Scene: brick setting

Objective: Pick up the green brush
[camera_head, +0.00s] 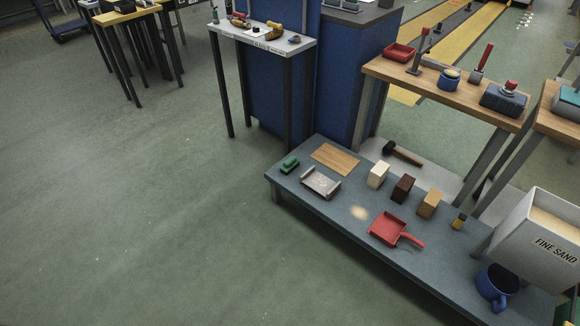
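A small green brush (289,165) lies at the left end of the low grey-blue bench (345,233), close to its left edge. It rests flat on the bench top, just left of a grey metal tray-like mould (321,182). Neither of my grippers shows in the head view, so their state cannot be seen.
The bench also holds a wooden board (335,158), several bricks including a dark one (402,189), a red dustpan (388,228), a blue mug (496,284) and a FINE SAND bin (540,237). A wooden table (440,90) stands behind. Open floor (150,220) lies left.

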